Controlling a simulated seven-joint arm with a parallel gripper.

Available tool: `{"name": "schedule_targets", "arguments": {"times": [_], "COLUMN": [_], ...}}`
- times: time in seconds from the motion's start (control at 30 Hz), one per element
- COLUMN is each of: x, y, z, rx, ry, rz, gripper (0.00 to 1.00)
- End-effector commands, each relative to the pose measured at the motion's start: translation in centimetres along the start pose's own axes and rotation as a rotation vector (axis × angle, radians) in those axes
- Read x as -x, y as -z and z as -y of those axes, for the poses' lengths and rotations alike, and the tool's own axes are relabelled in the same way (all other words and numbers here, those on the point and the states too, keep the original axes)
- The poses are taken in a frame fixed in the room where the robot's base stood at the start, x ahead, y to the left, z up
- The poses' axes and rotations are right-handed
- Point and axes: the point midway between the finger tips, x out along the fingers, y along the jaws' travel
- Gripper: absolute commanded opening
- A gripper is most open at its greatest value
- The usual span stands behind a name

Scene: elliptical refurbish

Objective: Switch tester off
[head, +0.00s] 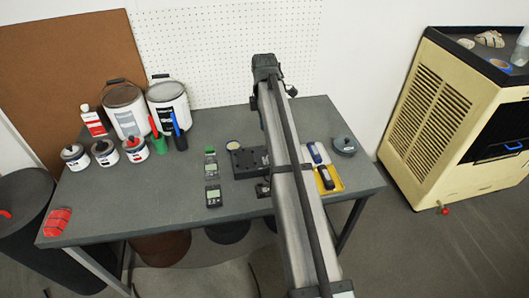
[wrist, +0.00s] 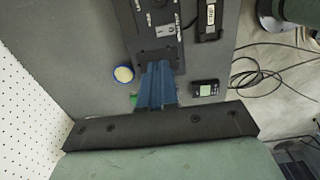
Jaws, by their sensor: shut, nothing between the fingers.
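I cannot tell which is the tester. In the wrist view the front meter (wrist: 205,88) shows a lit, pale green screen right of my fingers. A bit of green left of the fingers is mostly hidden. My gripper (wrist: 158,66) is shut and empty, its blue fingers pointing at the near edge of a black panel (wrist: 155,30). In the head view I cannot make out the gripper.
The black panel (head: 246,162) lies beside my arm. A cream disc (head: 232,143) is behind it. A yellow tray (head: 337,180) is right of the arm. The table's front middle is clear.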

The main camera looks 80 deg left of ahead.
Motion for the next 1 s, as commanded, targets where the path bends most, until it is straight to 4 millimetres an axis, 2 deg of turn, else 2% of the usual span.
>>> {"name": "schedule_targets", "arguments": {"times": [0.2,0.37,0.8,1.0], "x": [-0.3,-1.8,-9.2,-12.1], "y": [0.0,0.0,-0.1,-0.1], "z": [0.0,0.1,0.1,0.0], "rx": [-0.001,-0.002,-0.002,-0.002], "ry": [0.000,0.002,0.001,0.000], "rz": [0.000,0.000,0.000,0.000], "gripper": [0.00,0.00,0.00,0.00]}}
